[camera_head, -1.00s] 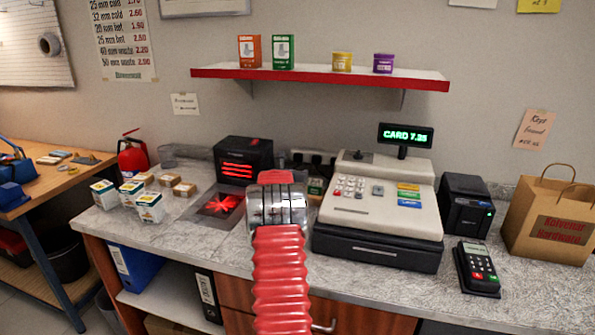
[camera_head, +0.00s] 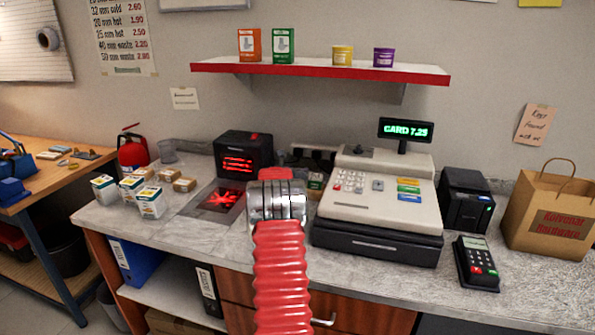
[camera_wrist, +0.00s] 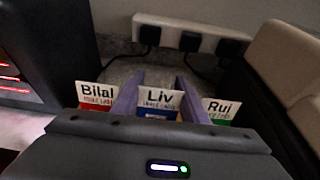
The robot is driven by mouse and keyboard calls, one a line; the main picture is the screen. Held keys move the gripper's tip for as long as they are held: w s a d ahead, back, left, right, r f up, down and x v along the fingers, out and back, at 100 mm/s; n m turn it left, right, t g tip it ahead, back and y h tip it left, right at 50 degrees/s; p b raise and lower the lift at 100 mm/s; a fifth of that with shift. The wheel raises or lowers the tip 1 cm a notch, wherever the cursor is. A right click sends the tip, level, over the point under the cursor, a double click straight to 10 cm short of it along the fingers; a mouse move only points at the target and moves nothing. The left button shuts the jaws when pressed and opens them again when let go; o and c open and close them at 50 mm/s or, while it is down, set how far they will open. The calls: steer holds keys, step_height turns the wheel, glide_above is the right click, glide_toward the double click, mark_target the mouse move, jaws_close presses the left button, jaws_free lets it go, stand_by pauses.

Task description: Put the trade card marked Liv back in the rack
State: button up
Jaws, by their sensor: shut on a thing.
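The white card marked Liv (camera_wrist: 158,99), with a blue lower band, stands upright between the two fingers of my gripper (camera_wrist: 159,88) in the wrist view. The gripper is shut on it. A card marked Bilal (camera_wrist: 97,93) with a red band stands to its left, and one marked Rui (camera_wrist: 221,108) with a green band to its right. The lower ends of the cards and the rack are hidden behind my gripper body, so I cannot tell whether Liv is seated. In the head view my arm hides the gripper and the Liv card.
The cash register (camera_head: 378,200) stands close on the right and a black scanner box (camera_head: 243,157) on the left. A socket strip (camera_wrist: 190,38) with plugs and cables is behind the cards. Several small boxes (camera_head: 151,203) stand at the counter's left.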

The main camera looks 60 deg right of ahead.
steer(key=o, duration=1.2)
steer(key=shift+o, duration=0.2)
steer(key=v, duration=1.3)
steer(key=shift+a, duration=0.35)
steer(key=shift+s, duration=0.1)
